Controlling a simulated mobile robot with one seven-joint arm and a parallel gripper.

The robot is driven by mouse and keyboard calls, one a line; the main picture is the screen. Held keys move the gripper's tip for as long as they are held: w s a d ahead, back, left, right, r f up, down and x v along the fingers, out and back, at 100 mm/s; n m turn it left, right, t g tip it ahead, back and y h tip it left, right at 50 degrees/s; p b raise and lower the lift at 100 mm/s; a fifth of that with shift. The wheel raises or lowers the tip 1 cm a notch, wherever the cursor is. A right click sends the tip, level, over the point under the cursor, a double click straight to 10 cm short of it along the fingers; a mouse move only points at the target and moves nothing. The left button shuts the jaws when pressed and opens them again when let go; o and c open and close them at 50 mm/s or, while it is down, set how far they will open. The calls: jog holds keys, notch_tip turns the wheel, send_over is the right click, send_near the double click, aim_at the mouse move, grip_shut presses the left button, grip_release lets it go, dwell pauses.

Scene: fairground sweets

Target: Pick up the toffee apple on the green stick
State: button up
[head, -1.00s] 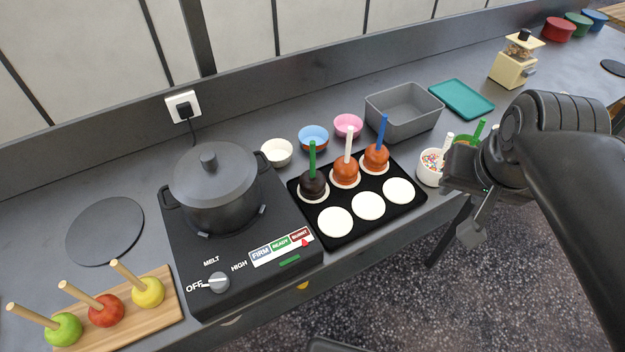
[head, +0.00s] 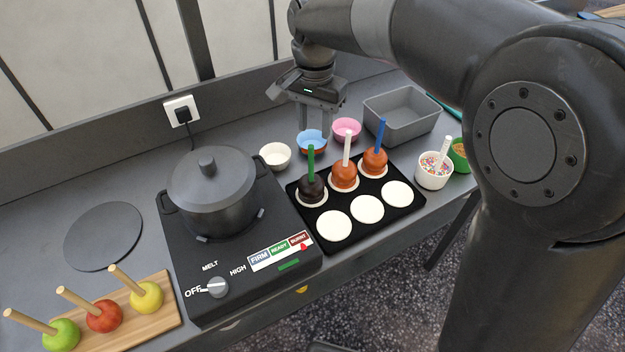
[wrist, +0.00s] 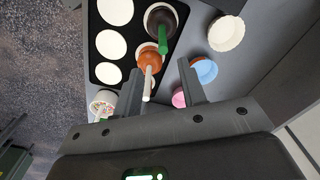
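The toffee apple on the green stick (head: 312,189) is dark brown and sits upright on a white disc at the back left of the black tray (head: 346,239). In the wrist view this dark apple (wrist: 159,18) is at the top, its green stick pointing towards me. Two orange-brown apples stand beside it, one on a white stick (head: 344,178) and one on a blue stick (head: 375,161). My gripper (head: 317,130) is open and empty, above and behind the tray, near the bowls. Its two fingers (wrist: 161,68) are apart in the wrist view.
White (head: 275,156), blue (head: 312,141) and pink (head: 346,130) bowls stand behind the tray. A hob with a lidded pot (head: 212,190) is to the left. A grey bin (head: 402,115) and a sprinkle pot (head: 433,174) are to the right. Three front discs are empty.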

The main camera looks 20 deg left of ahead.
jog(key=shift+a+f, duration=0.2)
jog(key=shift+f, duration=0.2)
send_over(311, 180)
jog(key=f, duration=1)
jog(key=shift+w+f, duration=0.1)
jog(key=shift+w, duration=0.25)
jog(key=shift+a, duration=0.1)
grip_shut()
